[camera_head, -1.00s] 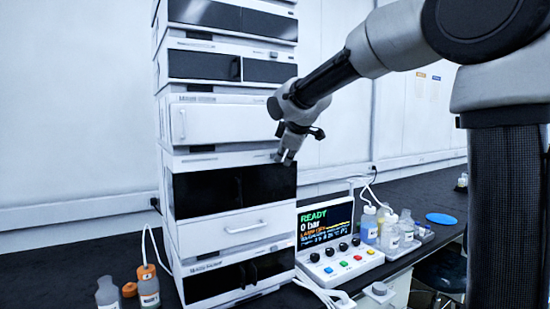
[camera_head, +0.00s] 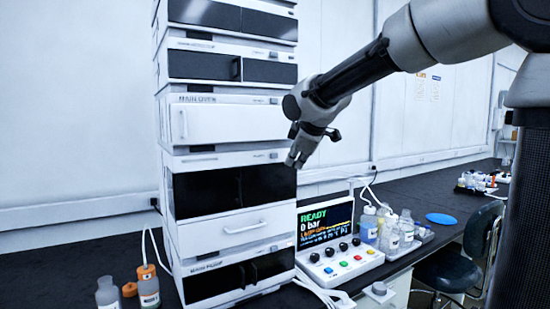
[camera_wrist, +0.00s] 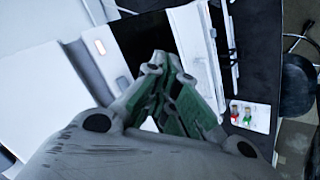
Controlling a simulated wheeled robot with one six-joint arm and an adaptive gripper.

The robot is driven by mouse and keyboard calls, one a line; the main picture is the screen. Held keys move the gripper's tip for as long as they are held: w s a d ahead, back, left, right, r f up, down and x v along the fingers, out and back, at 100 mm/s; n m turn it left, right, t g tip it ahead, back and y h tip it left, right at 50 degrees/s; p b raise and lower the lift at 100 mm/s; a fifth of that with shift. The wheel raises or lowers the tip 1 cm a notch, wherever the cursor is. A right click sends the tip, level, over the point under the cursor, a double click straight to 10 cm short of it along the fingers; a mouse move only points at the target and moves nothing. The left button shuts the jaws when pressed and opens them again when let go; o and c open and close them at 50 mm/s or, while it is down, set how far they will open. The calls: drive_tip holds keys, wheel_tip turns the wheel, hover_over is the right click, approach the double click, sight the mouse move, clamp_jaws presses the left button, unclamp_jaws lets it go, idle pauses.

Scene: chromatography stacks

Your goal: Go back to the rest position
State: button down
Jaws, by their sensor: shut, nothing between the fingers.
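My gripper (camera_head: 296,160) is shut and empty. It hangs fingers down in the air beside the upper right part of the chromatography stack (camera_head: 226,120), above the control panel. In the wrist view my gripper (camera_wrist: 170,62) has its fingers together with nothing between them. The stack is a tall column of white modules with dark fronts, and its doors and drawers look shut. The wrist view shows part of a white module (camera_wrist: 200,50) and its dark front behind the fingers.
A control panel (camera_head: 340,268) with a screen reading READY and 0 bar stands right of the stack. Bottles (camera_head: 390,232) stand behind it, near a blue disc (camera_head: 441,219). More bottles (camera_head: 149,288) stand at front left. A dark chair (camera_head: 448,268) is at the right.

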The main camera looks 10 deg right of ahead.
drive_tip(key=shift+s+d, duration=0.2)
drive_tip(key=shift+s, duration=0.35)
drive_tip(key=s+d+f+m+g, duration=0.1)
drive_tip(key=s+d+f+m, duration=0.3)
drive_tip(key=s, duration=0.6)
drive_tip(key=s+d+f+m+g, duration=0.2)
drive_tip(key=s+d+f+m, duration=0.2)
drive_tip(key=s, duration=0.6)
drive_tip(key=s+d+f+m+g+h, duration=0.1)
drive_tip(key=s+d+f+m, duration=0.4)
drive_tip(key=s, duration=0.6)
drive_tip(key=shift+m+g, duration=0.3)
drive_tip(key=shift+g, duration=0.1)
drive_tip(key=shift+s+f, duration=0.1)
